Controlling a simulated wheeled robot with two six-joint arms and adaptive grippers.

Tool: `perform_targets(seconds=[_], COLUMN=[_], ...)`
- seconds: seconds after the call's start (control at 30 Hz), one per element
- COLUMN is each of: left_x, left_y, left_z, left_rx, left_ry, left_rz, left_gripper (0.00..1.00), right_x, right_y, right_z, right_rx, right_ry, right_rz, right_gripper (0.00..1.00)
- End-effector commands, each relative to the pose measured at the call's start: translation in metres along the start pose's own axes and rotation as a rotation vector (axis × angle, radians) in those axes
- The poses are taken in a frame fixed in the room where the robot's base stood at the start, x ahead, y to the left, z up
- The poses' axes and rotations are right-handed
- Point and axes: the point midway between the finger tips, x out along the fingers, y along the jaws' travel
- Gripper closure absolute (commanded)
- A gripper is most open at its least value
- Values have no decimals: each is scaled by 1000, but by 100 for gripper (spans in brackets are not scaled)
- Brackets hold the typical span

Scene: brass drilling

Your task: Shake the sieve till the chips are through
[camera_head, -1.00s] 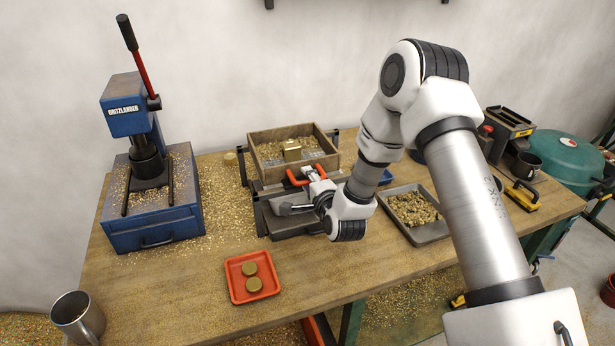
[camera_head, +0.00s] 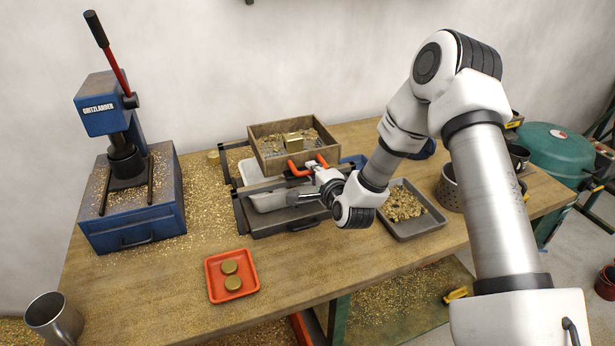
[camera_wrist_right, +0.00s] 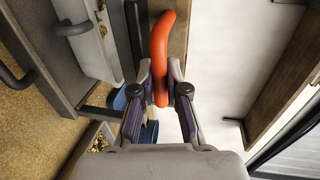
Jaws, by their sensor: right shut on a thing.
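The sieve (camera_head: 282,166) is a wooden-walled box holding brass chips (camera_head: 270,148) and a brass block (camera_head: 293,138). It sits over a dark rail frame (camera_head: 241,213) on the bench, and a pale tray (camera_head: 268,203) shows beneath it. My right gripper (camera_head: 318,173) is shut on the sieve's orange handle (camera_head: 295,169) at its front side. In the right wrist view the handle (camera_wrist_right: 160,45) stands between the closed fingers (camera_wrist_right: 160,92). The sieve's underside is hidden. My left gripper is not in view.
A blue press (camera_head: 130,205) stands at the left. A red tray (camera_head: 214,286) with two brass discs lies at the front, near a metal mug (camera_head: 54,318). A grey tray of chips (camera_head: 422,225) is to the right. Chips litter the bench (camera_head: 190,240).

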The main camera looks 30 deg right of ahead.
Motion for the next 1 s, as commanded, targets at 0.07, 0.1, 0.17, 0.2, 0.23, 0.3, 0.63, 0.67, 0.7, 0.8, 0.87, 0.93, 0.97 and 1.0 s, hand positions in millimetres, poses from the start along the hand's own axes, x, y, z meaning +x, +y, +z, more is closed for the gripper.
perform_targets(seconds=[0.07, 0.1, 0.17, 0.2, 0.23, 0.3, 0.63, 0.67, 0.7, 0.8, 0.87, 0.93, 0.97, 1.0], left_x=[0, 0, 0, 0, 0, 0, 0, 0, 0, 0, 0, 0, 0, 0], left_y=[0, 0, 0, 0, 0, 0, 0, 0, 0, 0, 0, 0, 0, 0], left_z=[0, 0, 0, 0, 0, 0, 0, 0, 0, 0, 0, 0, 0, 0], left_rx=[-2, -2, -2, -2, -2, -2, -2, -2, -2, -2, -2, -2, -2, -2], left_ry=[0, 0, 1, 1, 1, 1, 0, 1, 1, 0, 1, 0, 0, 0], left_rz=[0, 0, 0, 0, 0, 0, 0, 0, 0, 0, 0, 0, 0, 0], left_gripper=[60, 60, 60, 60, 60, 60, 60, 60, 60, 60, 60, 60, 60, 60], right_x=[1, 1, 1, 1, 1, 1, -1, -3, -7, -25, -39, -58, -66, -76], right_y=[-1, -1, -1, -1, -1, -1, 0, 0, 1, 1, 1, 1, 1, 1], right_z=[-4, -4, -4, -4, -4, -4, -3, -3, -4, -4, -4, -4, -4, -5], right_rx=[6, 6, 6, 6, 5, 5, 5, 6, 7, 9, 11, 12, 13, 12], right_ry=[14, 14, 14, 14, 13, 13, 11, 11, 11, 10, 10, 11, 11, 12], right_rz=[-2, -2, -2, -3, -3, -3, 1, 2, 2, 4, 3, 3, 4, 3], right_gripper=[100, 100, 100, 100, 100, 62, 61, 61, 61, 61, 61, 61, 61, 61])
